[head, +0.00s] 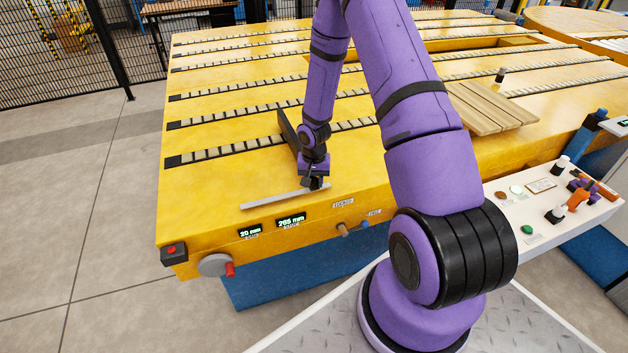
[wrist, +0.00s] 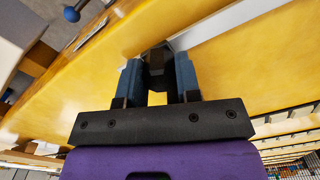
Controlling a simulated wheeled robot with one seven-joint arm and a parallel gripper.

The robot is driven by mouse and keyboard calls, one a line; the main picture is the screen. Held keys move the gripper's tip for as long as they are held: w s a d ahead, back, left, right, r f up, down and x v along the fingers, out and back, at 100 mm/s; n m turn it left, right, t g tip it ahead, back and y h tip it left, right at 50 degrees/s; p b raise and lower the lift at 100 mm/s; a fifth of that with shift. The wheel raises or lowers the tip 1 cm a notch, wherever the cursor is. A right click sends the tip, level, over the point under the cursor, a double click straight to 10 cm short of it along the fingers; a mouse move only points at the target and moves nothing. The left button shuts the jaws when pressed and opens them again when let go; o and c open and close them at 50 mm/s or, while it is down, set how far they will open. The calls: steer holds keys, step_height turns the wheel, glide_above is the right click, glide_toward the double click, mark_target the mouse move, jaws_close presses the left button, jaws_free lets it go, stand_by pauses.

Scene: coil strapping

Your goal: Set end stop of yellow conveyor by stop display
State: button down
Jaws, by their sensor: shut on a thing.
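The yellow conveyor (head: 220,205) has a grey rail (head: 275,199) lying near its front edge; the rail also shows in the wrist view (wrist: 215,25). My gripper (head: 316,184) is over the rail's right end. In the wrist view its blue-grey fingers (wrist: 158,80) are shut on a dark block (wrist: 157,58), which appears to be the end stop's handle. A dark upright plate (head: 287,130) stands behind and left of my gripper; its join to the block is hidden. Two displays on the front face read 20 mm (head: 250,231) and 265 mm (head: 291,220); their small captions are unclear.
A lever with a blue knob (head: 365,225) is on the front face, below small labels. A grey handwheel with red handle (head: 216,265) and a red button (head: 172,251) are at the left corner. Boards (head: 490,108) lie at the right; a white control panel (head: 545,200) stands there.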

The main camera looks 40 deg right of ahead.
steer(key=shift+w+a, duration=0.25)
steer(key=shift+a, duration=0.55)
steer(key=shift+w+a, duration=0.2)
steer(key=shift+a, duration=0.6)
steer(key=shift+w+a, duration=0.25)
steer(key=shift+a, duration=0.55)
steer(key=c, duration=0.8)
jaws_free()
step_height(320, 180, up, 11)
steer(key=shift+f, duration=0.1)
